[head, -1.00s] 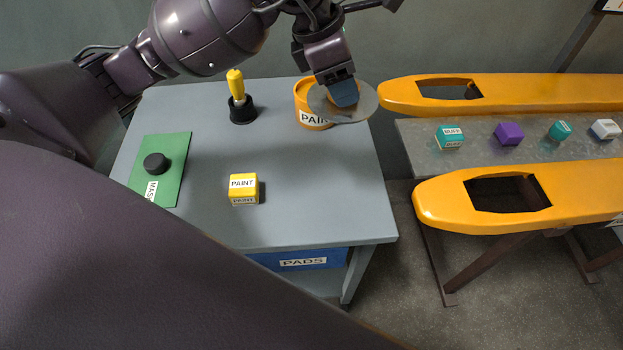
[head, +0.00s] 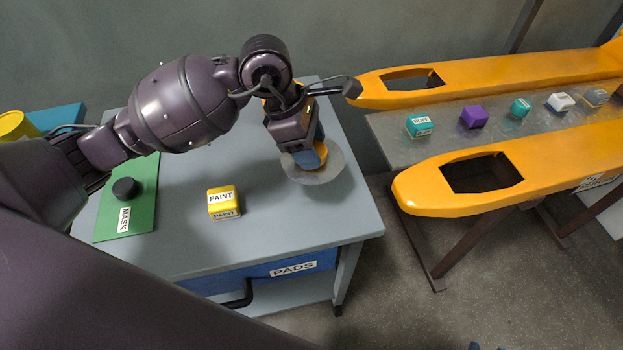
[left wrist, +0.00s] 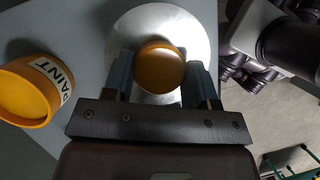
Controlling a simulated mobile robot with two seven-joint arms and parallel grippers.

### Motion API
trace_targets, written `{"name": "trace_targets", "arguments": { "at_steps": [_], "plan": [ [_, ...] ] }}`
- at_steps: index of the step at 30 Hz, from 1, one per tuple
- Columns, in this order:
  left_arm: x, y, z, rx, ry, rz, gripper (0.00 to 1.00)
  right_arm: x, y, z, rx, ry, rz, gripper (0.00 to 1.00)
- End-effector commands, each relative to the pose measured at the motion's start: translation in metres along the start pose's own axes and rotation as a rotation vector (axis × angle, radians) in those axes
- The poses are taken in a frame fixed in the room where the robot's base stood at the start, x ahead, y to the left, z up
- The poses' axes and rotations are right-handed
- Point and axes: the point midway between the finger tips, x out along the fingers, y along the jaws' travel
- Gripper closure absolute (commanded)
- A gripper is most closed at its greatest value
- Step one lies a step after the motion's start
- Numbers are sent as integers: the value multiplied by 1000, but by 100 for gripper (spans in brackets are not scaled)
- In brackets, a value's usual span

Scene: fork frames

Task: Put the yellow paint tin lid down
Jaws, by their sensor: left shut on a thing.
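The paint tin lid is a thin grey disc (head: 330,174) with a yellow-orange knob on top. In the left wrist view the disc (left wrist: 198,38) shows around the round knob (left wrist: 158,66). My left gripper (head: 318,156) is shut on the knob, with one finger on each side. The lid is over the right part of the grey table; I cannot tell whether it touches the top. The yellow-orange paint tin (left wrist: 24,98), labelled PAINT, stands beside the lid in the left wrist view. In the head view my arm mostly hides it.
On the grey table (head: 270,235) are a yellow PAINT block (head: 223,198) and a green MASK mat (head: 144,192) with a black knob (head: 125,188). A blue PADS drawer (head: 255,277) is below. Right of the table, orange rails (head: 420,195) flank a grey surface with several small blocks.

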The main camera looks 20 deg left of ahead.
Motion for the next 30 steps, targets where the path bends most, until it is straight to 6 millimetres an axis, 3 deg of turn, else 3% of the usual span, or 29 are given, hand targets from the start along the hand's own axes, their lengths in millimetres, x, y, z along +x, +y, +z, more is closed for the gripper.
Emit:
{"name": "trace_targets", "arguments": {
  "at_steps": [1,7,16,24,30],
  "plan": [
    [14,-1,-6,-5,1,-7,71,1,-1,3,0,-4,-1,57],
    [46,-1,-19,-3,1,-4,71,3,-2,9,2,-17,-3,57],
    [62,0,-26,-3,1,-1,71,5,-5,9,10,-14,-3,57],
    [94,0,-39,-3,1,-2,71,7,-6,12,11,-18,-6,57],
    [94,0,-39,0,1,2,71,7,-6,8,7,-11,-6,57]
  ]
}}
